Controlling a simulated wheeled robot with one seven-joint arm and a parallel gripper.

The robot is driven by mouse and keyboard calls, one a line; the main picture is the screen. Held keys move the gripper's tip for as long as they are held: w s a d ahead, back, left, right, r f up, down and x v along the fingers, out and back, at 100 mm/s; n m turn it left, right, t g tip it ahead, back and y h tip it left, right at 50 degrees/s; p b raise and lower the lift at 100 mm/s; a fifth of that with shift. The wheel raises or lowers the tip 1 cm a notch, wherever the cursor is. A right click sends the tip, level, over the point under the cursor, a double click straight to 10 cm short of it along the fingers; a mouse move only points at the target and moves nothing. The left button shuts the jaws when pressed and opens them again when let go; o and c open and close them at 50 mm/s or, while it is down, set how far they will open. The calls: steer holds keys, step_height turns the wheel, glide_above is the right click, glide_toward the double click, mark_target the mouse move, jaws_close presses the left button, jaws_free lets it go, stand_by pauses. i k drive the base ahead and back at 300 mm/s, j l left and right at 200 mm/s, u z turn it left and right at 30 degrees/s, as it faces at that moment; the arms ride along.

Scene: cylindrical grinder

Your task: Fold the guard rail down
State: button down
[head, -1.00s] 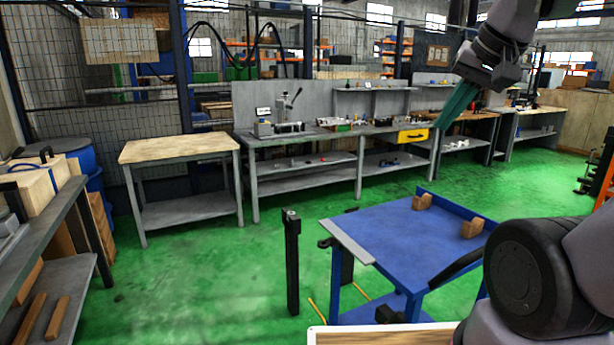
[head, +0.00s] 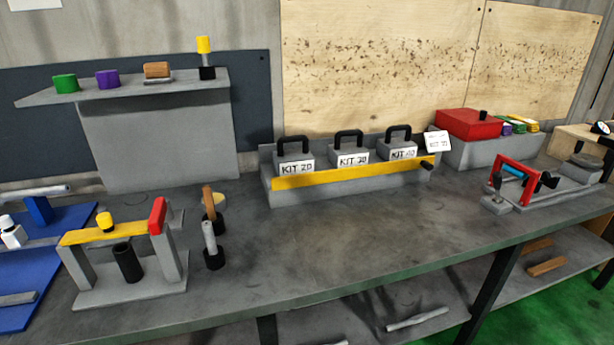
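The yellow guard rail (head: 345,173) runs across the front of a grey rack (head: 300,196) on the workbench. It stands up in front of three grey kit boxes, KIT 20 (head: 295,166), KIT 30 (head: 353,157) and KIT 40 (head: 403,152), each with a black handle. A small black knob (head: 427,164) sits at the rail's right end. A white label card (head: 438,142) stands behind the right end; its text is hard to read. My gripper is not in view.
A red box (head: 468,124) and a red-framed device (head: 520,177) stand on the right. The bench top (head: 340,240) before the rack is clear.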

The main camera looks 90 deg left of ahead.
mark_target(427, 162)
steer(key=u, duration=2.8)
steer(key=i+l, duration=0.1)
steer(key=i, duration=0.45)
steer(key=i+l+z, duration=0.1)
steer(key=i, duration=0.45)
